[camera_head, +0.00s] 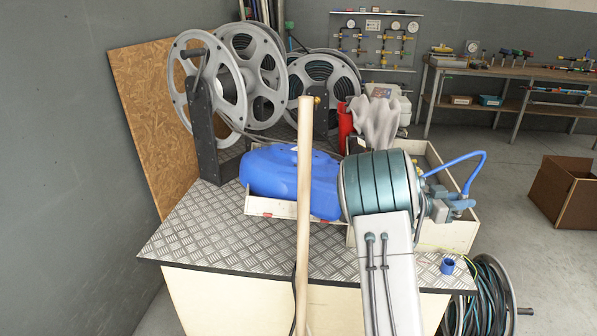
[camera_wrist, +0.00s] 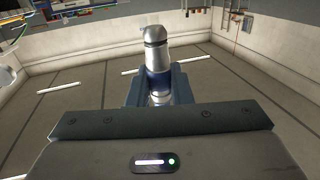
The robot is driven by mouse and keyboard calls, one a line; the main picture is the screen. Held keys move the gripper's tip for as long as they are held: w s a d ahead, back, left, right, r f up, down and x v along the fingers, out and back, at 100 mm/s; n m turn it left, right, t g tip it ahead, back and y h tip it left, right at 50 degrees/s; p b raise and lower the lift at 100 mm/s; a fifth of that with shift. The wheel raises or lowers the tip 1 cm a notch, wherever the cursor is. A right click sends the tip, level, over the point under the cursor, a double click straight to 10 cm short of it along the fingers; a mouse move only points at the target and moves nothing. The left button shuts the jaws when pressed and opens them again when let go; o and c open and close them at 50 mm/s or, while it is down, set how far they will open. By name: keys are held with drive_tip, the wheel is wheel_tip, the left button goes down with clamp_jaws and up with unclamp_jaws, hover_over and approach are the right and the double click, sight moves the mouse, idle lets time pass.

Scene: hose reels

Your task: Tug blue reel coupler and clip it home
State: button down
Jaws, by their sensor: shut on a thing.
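My gripper (camera_wrist: 157,92) is shut on a silver coupler with a dark blue collar (camera_wrist: 156,50), which stands up between the jaws in the wrist view. In the head view, my gripper (camera_head: 457,207) is right of my teal arm joint, above the bench's right side; the coupler is too small to make out there. A blue tube (camera_head: 484,160) loops up beside it. A rounded blue body (camera_head: 290,178) lies mid-bench, partly behind a wooden pole and my arm. A small blue ring-shaped piece (camera_head: 447,266) is at the bench's front right corner, below and apart from my gripper.
Large grey reels (camera_head: 206,85) stand at the back of the checker-plate bench (camera_head: 215,235). A wooden pole (camera_head: 303,215) rises in front. A cream tray (camera_head: 455,236) lies under my gripper. A hose coil (camera_head: 485,295) is low at right; a cardboard box (camera_head: 565,193) is on the open floor.

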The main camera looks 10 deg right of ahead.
drive_tip(key=shift+s+f+b, duration=0.15)
drive_tip(key=shift+f+b, duration=0.35)
drive_tip(key=shift+f, duration=0.1)
wheel_tip(320, 180, down, 9)
drive_tip(key=b, duration=0.7)
drive_tip(key=shift+b, duration=0.3)
drive_tip(key=shift+r, duration=0.1)
